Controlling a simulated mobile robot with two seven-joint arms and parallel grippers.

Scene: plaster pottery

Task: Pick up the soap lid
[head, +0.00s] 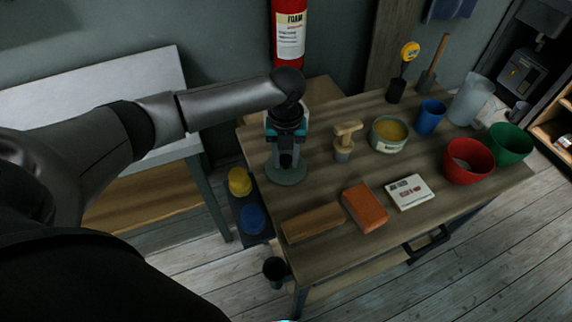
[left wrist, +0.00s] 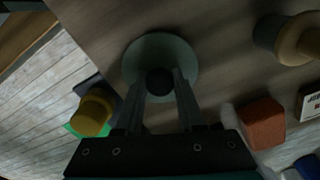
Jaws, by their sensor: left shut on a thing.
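The soap lid is a flat, round grey-green disc (head: 287,173) near the table's left edge. It also shows in the left wrist view (left wrist: 160,48), with a dark round knob at its middle. My left gripper (head: 287,160) points straight down over the lid, and its two fingers are shut on the knob. I cannot tell whether the lid touches the table or hangs just above it. An open round tub (head: 390,133) with yellow content, likely the soap, stands to the right. My right gripper is not in view.
A wooden-handled brush or stamp (head: 345,142) stands between lid and tub. A tan block (head: 313,222), an orange brick (head: 365,207) and a white box (head: 410,192) lie in front. Cups and red (head: 468,161) and green (head: 510,143) buckets fill the right.

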